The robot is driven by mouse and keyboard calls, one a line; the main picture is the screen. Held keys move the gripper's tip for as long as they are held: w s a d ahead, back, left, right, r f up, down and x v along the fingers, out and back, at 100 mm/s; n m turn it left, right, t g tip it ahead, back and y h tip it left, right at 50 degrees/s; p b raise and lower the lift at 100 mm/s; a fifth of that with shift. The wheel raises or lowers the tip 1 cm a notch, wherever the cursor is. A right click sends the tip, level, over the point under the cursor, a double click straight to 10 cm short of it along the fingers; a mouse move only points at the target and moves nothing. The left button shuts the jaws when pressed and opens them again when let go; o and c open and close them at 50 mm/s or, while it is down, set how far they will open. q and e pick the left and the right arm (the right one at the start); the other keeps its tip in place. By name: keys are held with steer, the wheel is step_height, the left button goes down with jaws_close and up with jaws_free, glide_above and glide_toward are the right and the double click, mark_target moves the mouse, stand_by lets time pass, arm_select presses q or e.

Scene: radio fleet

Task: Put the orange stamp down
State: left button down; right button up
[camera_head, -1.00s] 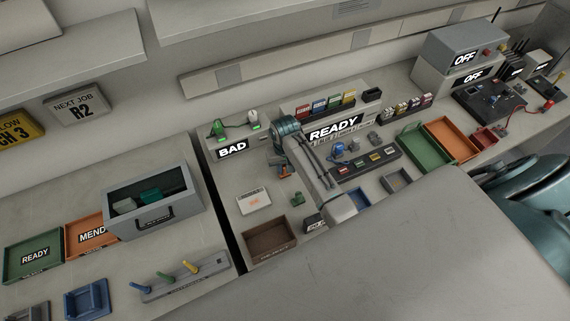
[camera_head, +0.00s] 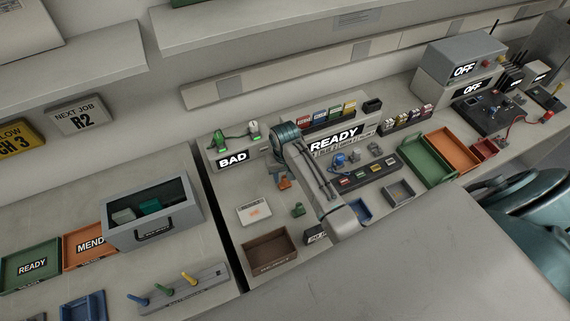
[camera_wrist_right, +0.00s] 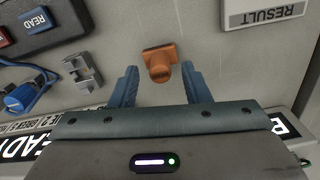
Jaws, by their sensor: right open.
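The orange stamp (camera_head: 284,184) stands on the grey bench, right of and behind a white result card (camera_head: 254,214). In the right wrist view the stamp (camera_wrist_right: 160,65) shows its knob and squarish base. My right gripper (camera_wrist_right: 160,79) is open, its two blue fingers apart on either side of the stamp's near end, with visible gaps and no contact. In the head view the right arm reaches in from the lower right and its wrist hides part of the bench behind the stamp. The left gripper is not in view.
A brown tray (camera_head: 270,251) lies at the bench front. A dark button strip (camera_head: 368,174) is to the right. Bare bench surrounds the card.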

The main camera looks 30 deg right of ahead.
mark_target(285, 177)
step_height(285, 177, up, 7)
steer(key=shift+r+b, duration=0.1)
steer(key=shift+b, duration=1.1)
steer(key=shift+r, duration=1.45)
steer(key=shift+f, duration=0.1)
